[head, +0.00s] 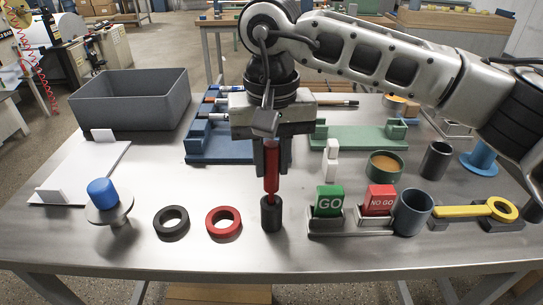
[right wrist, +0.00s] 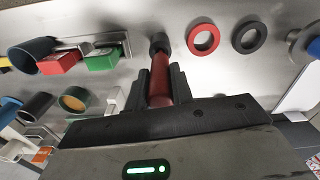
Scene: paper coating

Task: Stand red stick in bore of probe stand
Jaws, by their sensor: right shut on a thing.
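The red stick (head: 271,178) is upright in my right gripper (head: 271,168), which is shut on its upper part. The probe stand (head: 271,213) appears to be the short black cylinder on the table directly below the gripper. The lower end of the stick meets the top of this stand; I cannot tell how deep it sits in the bore, as the bore is hidden. In the right wrist view the red stick (right wrist: 160,78) runs between the fingers toward the black stand (right wrist: 159,42), in line with it. My left gripper is not in view.
A red ring (head: 223,222) and a black ring (head: 171,222) lie left of the stand. Green GO and red NO GO blocks (head: 379,200) stand close on its right, beside a grey cup (head: 412,212). A blue rack (head: 205,148) lies behind, a grey bin (head: 131,98) at the back left.

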